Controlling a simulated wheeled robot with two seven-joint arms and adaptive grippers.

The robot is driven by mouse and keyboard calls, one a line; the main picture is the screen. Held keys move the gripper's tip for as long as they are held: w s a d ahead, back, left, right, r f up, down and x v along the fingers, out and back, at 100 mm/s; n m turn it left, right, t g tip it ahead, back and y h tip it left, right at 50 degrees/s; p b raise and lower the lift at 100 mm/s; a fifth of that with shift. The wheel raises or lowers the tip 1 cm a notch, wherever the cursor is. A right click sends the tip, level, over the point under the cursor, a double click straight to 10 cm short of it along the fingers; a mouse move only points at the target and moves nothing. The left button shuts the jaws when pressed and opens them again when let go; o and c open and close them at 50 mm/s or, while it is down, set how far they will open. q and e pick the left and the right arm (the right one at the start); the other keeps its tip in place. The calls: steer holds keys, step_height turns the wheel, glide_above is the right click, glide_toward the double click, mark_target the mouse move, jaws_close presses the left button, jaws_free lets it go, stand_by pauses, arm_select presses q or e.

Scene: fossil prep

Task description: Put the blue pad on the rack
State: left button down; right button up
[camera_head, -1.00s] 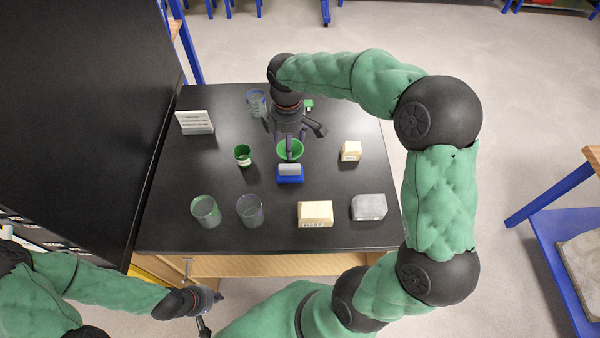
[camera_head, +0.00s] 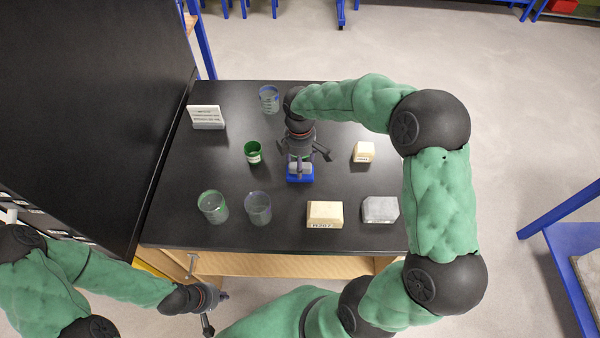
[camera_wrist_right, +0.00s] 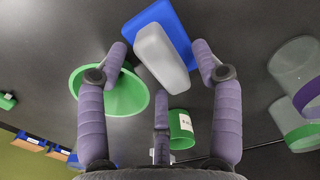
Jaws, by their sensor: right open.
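The blue pad (camera_head: 300,179) lies on the black table, with a grey block-like upper part; it also shows in the right wrist view (camera_wrist_right: 178,25). My right gripper (camera_head: 300,163) points down over it. In the right wrist view its open fingers (camera_wrist_right: 160,50) stand on either side of the grey part, with gaps showing. My left gripper (camera_head: 213,313) is off the table's front edge, away from the pad; its jaw opening is unclear.
A green bowl (camera_wrist_right: 110,95) is close to the right gripper. A green labelled cup (camera_head: 253,152) and glass beakers (camera_head: 213,207) (camera_head: 258,208) (camera_head: 269,99) stand left. Cream blocks (camera_head: 325,214) (camera_head: 363,152) and a grey block (camera_head: 380,209) are right.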

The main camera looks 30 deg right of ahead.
steer(key=shift+f, duration=0.6)
jaws_close()
steer(key=shift+r, duration=0.1)
steer(key=shift+r, duration=0.5)
steer(key=shift+s+r+p, duration=0.15)
steer(key=shift+p, duration=0.2)
steer(key=s+a, duration=0.1)
steer(key=s+a+p, duration=0.1)
steer(key=s, duration=0.1)
steer(key=shift+r, duration=0.4)
step_height(320, 180, up, 13)
steer(key=p, duration=0.3)
